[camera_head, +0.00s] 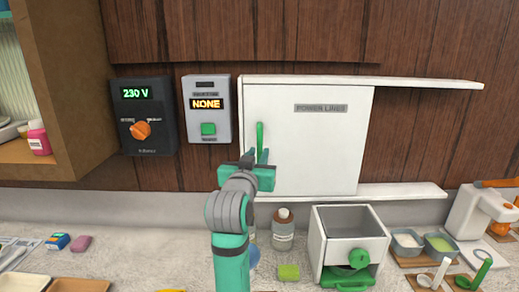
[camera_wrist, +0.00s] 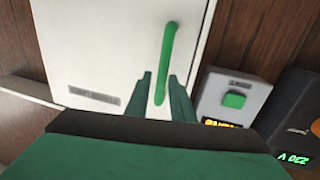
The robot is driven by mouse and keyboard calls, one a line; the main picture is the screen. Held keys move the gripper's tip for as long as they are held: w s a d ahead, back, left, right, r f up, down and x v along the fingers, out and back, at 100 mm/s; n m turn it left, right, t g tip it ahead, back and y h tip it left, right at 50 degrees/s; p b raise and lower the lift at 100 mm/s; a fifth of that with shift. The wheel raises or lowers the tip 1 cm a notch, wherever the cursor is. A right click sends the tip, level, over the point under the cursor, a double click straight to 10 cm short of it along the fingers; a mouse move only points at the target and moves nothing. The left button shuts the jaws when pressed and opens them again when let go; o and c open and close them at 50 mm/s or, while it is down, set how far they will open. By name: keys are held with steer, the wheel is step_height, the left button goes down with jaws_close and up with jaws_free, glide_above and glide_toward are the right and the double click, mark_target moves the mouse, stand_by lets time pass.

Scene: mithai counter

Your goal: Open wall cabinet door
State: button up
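In the wrist view, the door (camera_wrist: 105,45) and handle (camera_wrist: 168,45) appear turned over, with the label (camera_wrist: 94,96) at lower left. My gripper (camera_head: 257,157) is in front of the handle's lower part. In the wrist view, my gripper's fingers (camera_wrist: 160,98) stand on either side of the handle's end, with gaps showing; they are open. Contact with the door cannot be told.
White strips run above (camera_head: 425,83) and below (camera_head: 405,192) the door, extending right over bare wood. A grey box with a green button (camera_head: 208,129) and a black dial box (camera_head: 145,131) hang left. A bottle (camera_head: 283,233) and white bin (camera_head: 346,240) stand below.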

mark_target(259, 150)
steer(key=shift+a+x, duration=0.15)
steer(key=shift+x, duration=1.05)
steer(key=shift+a+x, duration=0.1)
steer(key=shift+x, duration=1.1)
jaws_close()
